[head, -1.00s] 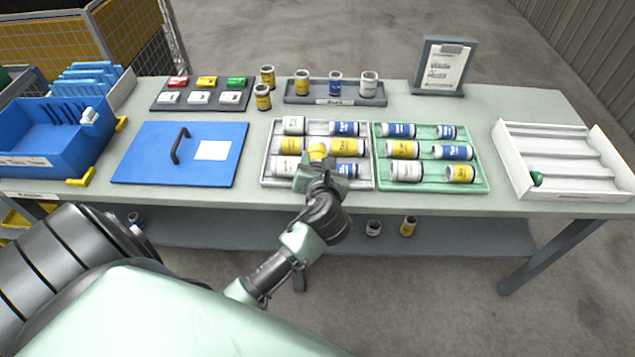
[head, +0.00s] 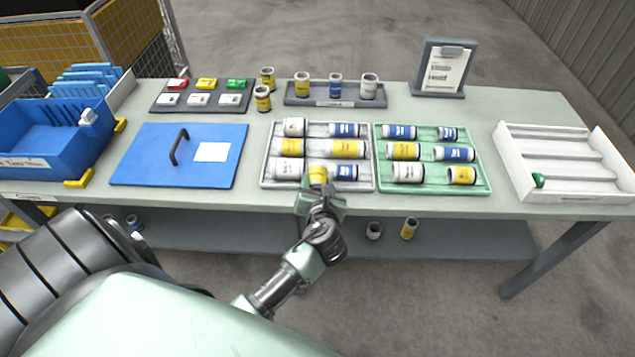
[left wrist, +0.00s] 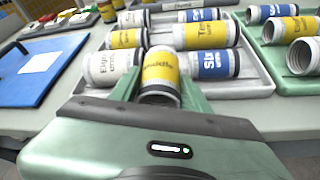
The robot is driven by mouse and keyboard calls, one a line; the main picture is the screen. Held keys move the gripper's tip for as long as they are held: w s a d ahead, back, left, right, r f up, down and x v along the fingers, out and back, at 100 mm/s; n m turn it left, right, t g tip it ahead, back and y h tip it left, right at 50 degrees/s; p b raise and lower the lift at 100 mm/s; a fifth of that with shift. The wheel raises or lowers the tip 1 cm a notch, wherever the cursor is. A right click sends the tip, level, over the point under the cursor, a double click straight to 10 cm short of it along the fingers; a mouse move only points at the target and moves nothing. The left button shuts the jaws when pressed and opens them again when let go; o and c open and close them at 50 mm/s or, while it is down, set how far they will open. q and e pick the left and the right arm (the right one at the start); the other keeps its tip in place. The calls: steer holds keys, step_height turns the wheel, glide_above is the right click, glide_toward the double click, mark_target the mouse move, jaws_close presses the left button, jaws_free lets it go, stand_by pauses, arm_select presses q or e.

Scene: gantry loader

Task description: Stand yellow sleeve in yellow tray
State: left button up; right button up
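My left gripper (head: 319,190) is shut on a yellow sleeve (head: 318,175) at the front edge of the light grey tray (head: 268,184). In the left wrist view this yellow sleeve (left wrist: 160,75) sits between the green fingers, its open end toward the camera. I cannot tell whether it touches the tray. Yellow sleeves (head: 290,147) and (head: 347,147) lie in that tray among white and blue ones. A yellow sleeve (head: 302,84) stands in the dark grey rack (head: 335,102) at the back. I see no tray that is clearly yellow. My right gripper is not in view.
A green tray (head: 480,183) of lying sleeves is at the right. A white divided tray (head: 570,192) stands farther right. A blue lid (head: 135,160) and a blue bin (head: 30,150) are at the left. Two yellow sleeves (head: 262,98) stand left of the rack.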

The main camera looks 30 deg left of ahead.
arm_select(q)
steer(key=shift+r, duration=0.15)
steer(key=v, duration=1.2)
